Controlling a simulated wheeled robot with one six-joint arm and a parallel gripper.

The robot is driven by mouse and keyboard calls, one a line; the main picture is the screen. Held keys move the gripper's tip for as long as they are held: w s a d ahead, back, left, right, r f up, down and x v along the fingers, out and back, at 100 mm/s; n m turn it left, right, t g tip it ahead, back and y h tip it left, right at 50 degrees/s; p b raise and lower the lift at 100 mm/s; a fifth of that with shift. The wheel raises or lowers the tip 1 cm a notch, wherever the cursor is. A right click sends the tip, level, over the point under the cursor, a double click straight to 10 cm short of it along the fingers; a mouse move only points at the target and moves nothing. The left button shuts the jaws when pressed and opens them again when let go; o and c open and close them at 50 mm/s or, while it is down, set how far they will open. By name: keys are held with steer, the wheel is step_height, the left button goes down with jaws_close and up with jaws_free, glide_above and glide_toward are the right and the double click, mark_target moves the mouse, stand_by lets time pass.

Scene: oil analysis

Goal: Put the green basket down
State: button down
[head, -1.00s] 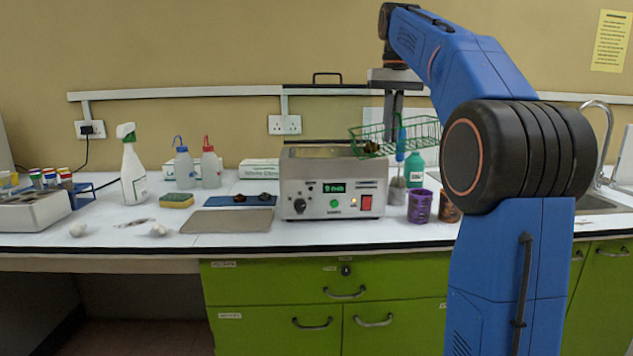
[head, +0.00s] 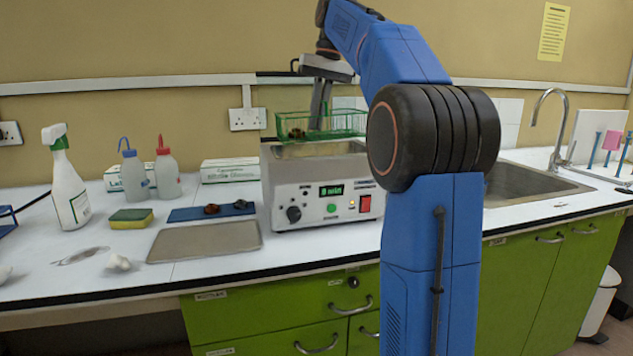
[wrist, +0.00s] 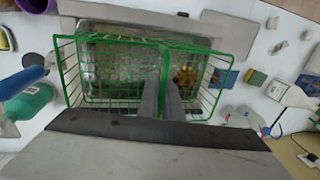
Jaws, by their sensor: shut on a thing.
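The green wire basket (head: 345,119) hangs from my gripper (head: 318,124) above the back of the metal bath (head: 325,197). It looks roughly level in the head view, with its underside close to the bath's top; I cannot tell whether they touch. In the wrist view, my gripper (wrist: 168,85) is shut on the middle divider of the basket (wrist: 112,40). A brass-coloured part (wrist: 186,77) lies in its right compartment; the left one looks empty. The bath (wrist: 120,62) shows through the wires beneath. My arm hides the bath's right side in the head view.
A flat metal tray (head: 205,242) lies left of the bath, with a blue mat (head: 185,214) behind it. A sponge (head: 131,218), wash bottles (head: 168,170) and a spray bottle (head: 66,190) stand farther left. A sink (head: 530,190) is at right.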

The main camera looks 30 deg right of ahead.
mark_target(327, 109)
step_height(327, 109, down, 10)
steer(key=shift+r, duration=0.1)
stand_by(0.4)
steer(key=shift+f, duration=0.6)
steer(key=c, duration=1.9)
jaws_free()
steer(key=shift+c, duration=0.2)
steer(key=r, duration=0.4)
steer(key=d+r, duration=0.1)
steer(key=r, duration=0.3)
steer(key=d+r, duration=0.1)
steer(key=r, duration=0.4)
steer(key=shift+s+d, duration=0.2)
steer(key=shift+s, duration=0.2)
